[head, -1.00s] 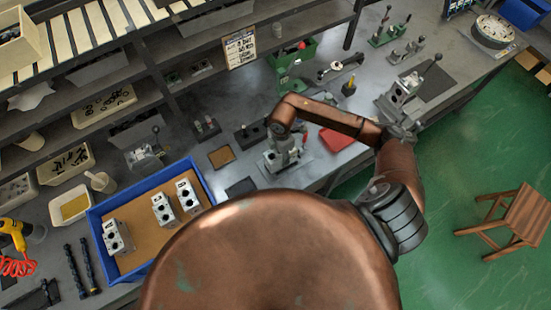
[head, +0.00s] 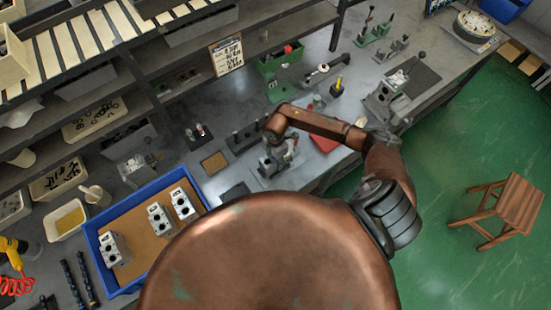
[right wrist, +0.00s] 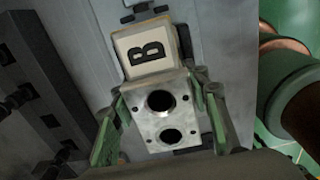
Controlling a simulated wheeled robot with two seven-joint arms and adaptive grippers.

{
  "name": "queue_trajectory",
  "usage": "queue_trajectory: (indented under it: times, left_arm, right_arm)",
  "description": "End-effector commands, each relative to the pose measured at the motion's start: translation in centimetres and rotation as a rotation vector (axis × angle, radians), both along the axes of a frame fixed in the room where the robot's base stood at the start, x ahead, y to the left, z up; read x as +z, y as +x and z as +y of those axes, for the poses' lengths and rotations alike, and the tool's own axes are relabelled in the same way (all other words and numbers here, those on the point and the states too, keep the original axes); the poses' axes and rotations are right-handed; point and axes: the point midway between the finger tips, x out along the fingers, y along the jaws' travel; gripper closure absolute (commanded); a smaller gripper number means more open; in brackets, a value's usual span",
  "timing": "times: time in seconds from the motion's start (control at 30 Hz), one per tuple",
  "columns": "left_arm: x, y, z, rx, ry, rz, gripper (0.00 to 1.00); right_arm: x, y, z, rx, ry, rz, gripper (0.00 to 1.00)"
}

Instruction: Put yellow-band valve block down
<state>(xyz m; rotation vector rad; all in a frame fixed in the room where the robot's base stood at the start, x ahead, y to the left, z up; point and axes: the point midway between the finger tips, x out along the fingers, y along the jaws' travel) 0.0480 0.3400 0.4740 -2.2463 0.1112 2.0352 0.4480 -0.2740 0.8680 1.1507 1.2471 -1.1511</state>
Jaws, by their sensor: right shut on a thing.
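My right gripper (head: 276,157) is over the bench at the end of my bent copper arm. In the right wrist view its green fingers (right wrist: 158,128) are shut on the sides of a grey metal valve block (right wrist: 165,122). The block has two dark round holes and a pale cap marked "B" (right wrist: 147,50). I cannot make out a yellow band on it. A flat grey surface (right wrist: 85,30) lies behind it; I cannot tell whether they touch. In the head view the gripper largely hides the block. My left gripper is not in view.
A blue tray (head: 93,224) at left holds three similar blocks. A dark studded strip (head: 243,138) and a brown pad (head: 214,162) lie beside the gripper. A red item (head: 325,140) is to its right. A lever fixture (head: 385,100) stands farther right.

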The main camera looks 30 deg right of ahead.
Motion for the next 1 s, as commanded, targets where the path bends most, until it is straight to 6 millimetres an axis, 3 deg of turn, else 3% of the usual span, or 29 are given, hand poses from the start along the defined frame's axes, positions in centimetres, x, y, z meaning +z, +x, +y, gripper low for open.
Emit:
queue_trajectory:
  times: [0.1,0.13,0.37,0.73,1.0]
  left_arm:
    - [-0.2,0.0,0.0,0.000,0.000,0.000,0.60]
    - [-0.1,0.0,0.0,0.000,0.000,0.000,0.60]
    - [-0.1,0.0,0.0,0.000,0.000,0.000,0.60]
    - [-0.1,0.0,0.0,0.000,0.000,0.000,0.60]
    - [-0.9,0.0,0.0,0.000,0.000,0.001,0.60]
  right_arm:
    - [0.0,0.2,0.1,0.000,0.002,-0.004,1.00]
    - [-0.2,0.0,0.0,0.000,0.000,0.000,0.56]
    - [-0.1,0.0,0.0,0.000,0.000,0.000,0.40]
    - [0.4,0.1,0.0,0.000,0.000,-0.002,0.40]
    - [5.1,0.1,-0.1,0.001,-0.002,-0.005,0.40]
